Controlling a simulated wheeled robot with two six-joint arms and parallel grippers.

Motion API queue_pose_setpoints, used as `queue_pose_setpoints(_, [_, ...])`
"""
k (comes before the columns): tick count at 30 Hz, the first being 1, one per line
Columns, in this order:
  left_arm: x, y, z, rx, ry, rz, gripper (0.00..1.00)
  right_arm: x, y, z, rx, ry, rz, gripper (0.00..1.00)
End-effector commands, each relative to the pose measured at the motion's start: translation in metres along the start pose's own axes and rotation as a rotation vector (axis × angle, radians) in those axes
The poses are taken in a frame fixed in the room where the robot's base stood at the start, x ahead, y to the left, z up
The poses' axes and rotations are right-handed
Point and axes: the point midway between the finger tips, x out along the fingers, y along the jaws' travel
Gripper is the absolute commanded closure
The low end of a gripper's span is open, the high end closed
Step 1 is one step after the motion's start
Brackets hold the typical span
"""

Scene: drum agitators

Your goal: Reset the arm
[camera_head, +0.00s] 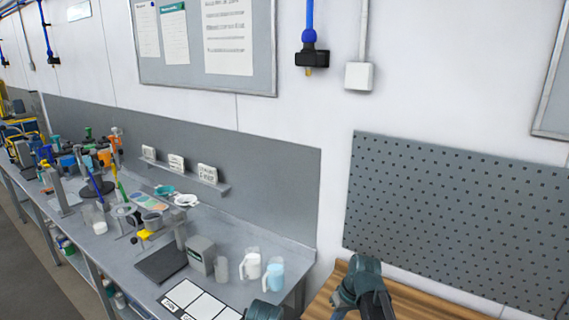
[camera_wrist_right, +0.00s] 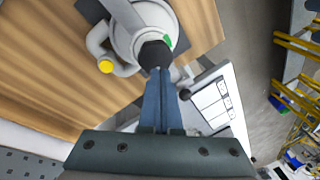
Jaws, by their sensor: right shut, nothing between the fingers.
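My right arm (camera_head: 365,285) shows at the bottom of the head view, over the wooden bench; its fingertips cannot be made out there. In the right wrist view my right gripper (camera_wrist_right: 157,98) is shut and empty, its two blue fingers together. Their tips show close to the dark hexagonal part of a grey-white round device (camera_wrist_right: 128,35); I cannot tell whether they touch. The device has a yellow-ended side part and a small green mark. A dark teal part (camera_head: 262,311) at the bottom edge may be mine. My left gripper is not in view.
The grey bench (camera_head: 230,258) at left holds jugs (camera_head: 273,274), a grey box (camera_head: 201,254), a white-panelled mat (camera_head: 200,303) and crowded lab tools. The wooden bench (camera_head: 420,300) stands at right, below a grey pegboard (camera_head: 455,215). Yellow frames (camera_wrist_right: 295,85) stand beyond open floor.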

Motion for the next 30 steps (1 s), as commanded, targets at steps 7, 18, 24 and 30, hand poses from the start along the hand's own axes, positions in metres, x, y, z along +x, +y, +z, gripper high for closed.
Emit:
queue_pose_setpoints(7, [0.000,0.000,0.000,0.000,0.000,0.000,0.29,-0.003,-0.007,0.106,0.269,-0.002,0.260,1.00])
queue_pose_setpoints(18, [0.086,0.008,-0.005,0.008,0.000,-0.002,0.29,0.099,-0.058,0.116,0.080,-0.105,0.299,1.00])
queue_pose_setpoints(24, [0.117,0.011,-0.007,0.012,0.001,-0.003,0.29,0.135,-0.084,0.130,-0.014,-0.153,0.323,1.00])
queue_pose_setpoints(30, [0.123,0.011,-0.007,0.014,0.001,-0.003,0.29,0.142,-0.092,0.134,-0.044,-0.168,0.332,1.00])
